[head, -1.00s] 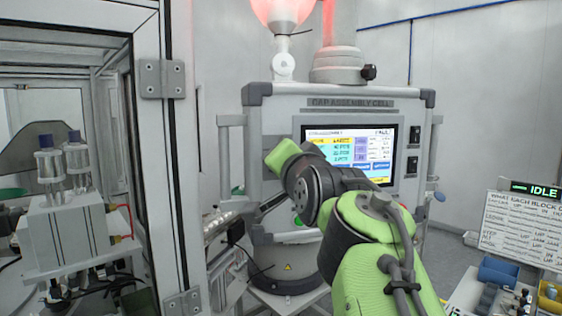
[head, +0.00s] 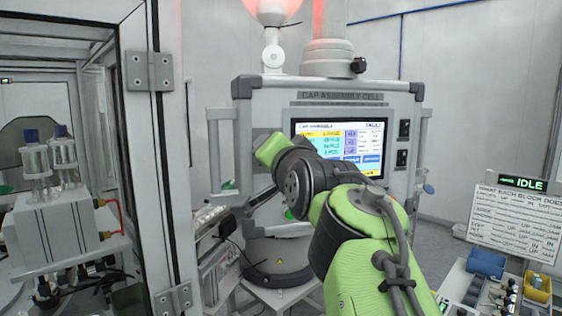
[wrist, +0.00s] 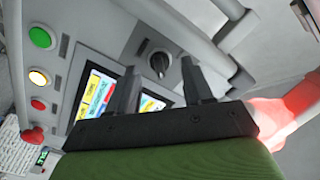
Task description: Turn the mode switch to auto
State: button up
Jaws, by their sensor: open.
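The mode switch (wrist: 160,64) is a black rotary knob on a dark round base, set in the grey panel beside the screen in the wrist view. I cannot read any position labels around it. My gripper (wrist: 158,71) is open, its two dark fingers pointing towards the panel with the knob framed between their tips. I cannot tell how far the fingertips are from the knob, and the jaws look empty. In the head view my arm covers the switch and the gripper.
A green button (wrist: 41,38), a lit button (wrist: 38,77), a red button (wrist: 38,104) and a red mushroom button (wrist: 32,135) line the panel. The screen (head: 345,142) is lit. A glazed door frame (head: 150,170) stands left. An IDLE sign (head: 530,184) is at right.

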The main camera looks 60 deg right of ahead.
jog(key=b+v, duration=0.2)
jog(key=v, duration=1.3)
jog(key=shift+s, duration=0.1)
